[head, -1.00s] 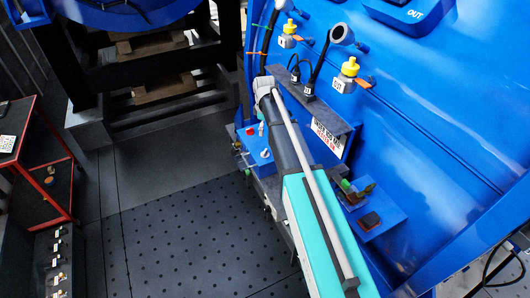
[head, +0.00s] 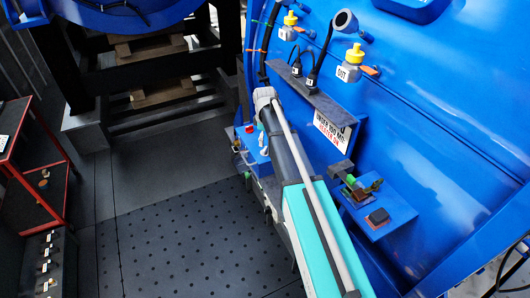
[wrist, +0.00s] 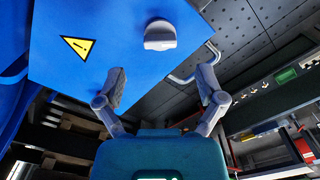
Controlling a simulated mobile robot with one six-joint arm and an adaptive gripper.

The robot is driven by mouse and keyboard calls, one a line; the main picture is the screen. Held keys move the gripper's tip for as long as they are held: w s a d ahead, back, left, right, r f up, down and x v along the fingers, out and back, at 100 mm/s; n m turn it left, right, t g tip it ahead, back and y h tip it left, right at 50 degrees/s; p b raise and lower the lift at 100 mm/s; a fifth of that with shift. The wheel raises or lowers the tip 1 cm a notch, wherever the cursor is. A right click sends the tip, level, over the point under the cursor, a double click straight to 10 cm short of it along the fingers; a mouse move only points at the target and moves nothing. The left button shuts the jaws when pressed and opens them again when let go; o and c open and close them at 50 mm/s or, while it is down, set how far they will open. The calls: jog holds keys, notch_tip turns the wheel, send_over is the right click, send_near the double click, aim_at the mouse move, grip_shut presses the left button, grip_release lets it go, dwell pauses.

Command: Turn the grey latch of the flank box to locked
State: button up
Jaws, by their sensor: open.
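In the wrist view, a rounded grey latch knob (wrist: 160,35) sits on a blue box face (wrist: 100,30) that also carries a yellow warning triangle. My gripper (wrist: 160,78) is open and empty, its two fingers spread wide. The knob appears beyond the fingertips, roughly centred between them and apart from both. In the head view, a blue box (head: 250,143) with a red button shows left of my arm on the machine's flank; my arm partly covers it. I cannot read any lock marking by the knob.
A pale bent handle (wrist: 195,65) is close to my right finger in the wrist view. A red-framed cart (head: 35,165) stands left; the perforated floor (head: 190,235) is clear.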

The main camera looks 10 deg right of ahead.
aim_at(265, 149)
jog(key=shift+f+b, duration=2.35)
jog(key=shift+f, duration=0.25)
jog(key=c, duration=1.2)
jog(key=shift+o, duration=0.2)
